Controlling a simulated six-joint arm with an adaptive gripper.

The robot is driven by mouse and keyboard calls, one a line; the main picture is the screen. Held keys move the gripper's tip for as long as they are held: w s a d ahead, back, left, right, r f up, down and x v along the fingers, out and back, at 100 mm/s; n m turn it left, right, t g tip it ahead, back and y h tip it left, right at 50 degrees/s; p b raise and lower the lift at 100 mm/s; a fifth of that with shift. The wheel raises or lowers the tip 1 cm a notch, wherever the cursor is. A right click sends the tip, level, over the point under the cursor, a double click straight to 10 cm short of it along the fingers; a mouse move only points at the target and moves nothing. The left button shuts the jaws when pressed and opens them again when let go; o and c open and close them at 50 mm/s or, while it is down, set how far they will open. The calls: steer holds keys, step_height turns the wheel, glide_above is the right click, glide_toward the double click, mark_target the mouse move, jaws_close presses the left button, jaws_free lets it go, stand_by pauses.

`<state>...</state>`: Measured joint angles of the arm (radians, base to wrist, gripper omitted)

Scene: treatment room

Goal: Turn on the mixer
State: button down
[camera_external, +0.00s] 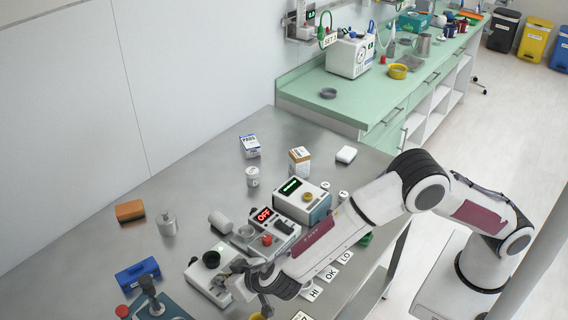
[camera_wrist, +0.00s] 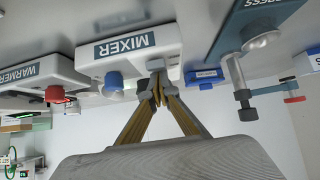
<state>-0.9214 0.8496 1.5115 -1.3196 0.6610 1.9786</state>
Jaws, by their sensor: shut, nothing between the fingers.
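The mixer is a white unit with a dark round top (camera_external: 212,259) near the front of the steel table in the external view. In the wrist view its white body (camera_wrist: 165,38) carries a MIXER label, and a blue knob (camera_wrist: 113,84) shows at its left. My gripper (camera_wrist: 156,84) is shut and empty, its fingertips close against the mixer's front edge, right of the blue knob. Whether they touch is unclear. The fingertips cover part of that front. In the external view my gripper (camera_external: 238,277) is at the mixer's right side, partly hidden by my wrist.
The warmer (camera_wrist: 40,72) with a red knob stands left of the mixer in the wrist view. A blue press (camera_wrist: 262,22) with a metal post is at right. A red OFF display (camera_external: 264,214) and a blue box (camera_external: 138,273) are nearby.

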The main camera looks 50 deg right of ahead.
steer(key=shift+s, duration=0.25)
steer(key=shift+r, duration=0.15)
steer(key=shift+w+r, duration=0.15)
steer(key=shift+r, duration=0.8)
step_height(320, 180, up, 2)
steer(key=shift+w+r, duration=0.1)
steer(key=w+r+v, duration=0.1)
steer(key=v, duration=0.8)
steer(key=shift+s+r, duration=0.15)
steer(key=shift+r, duration=0.15)
steer(key=shift+n, duration=0.3)
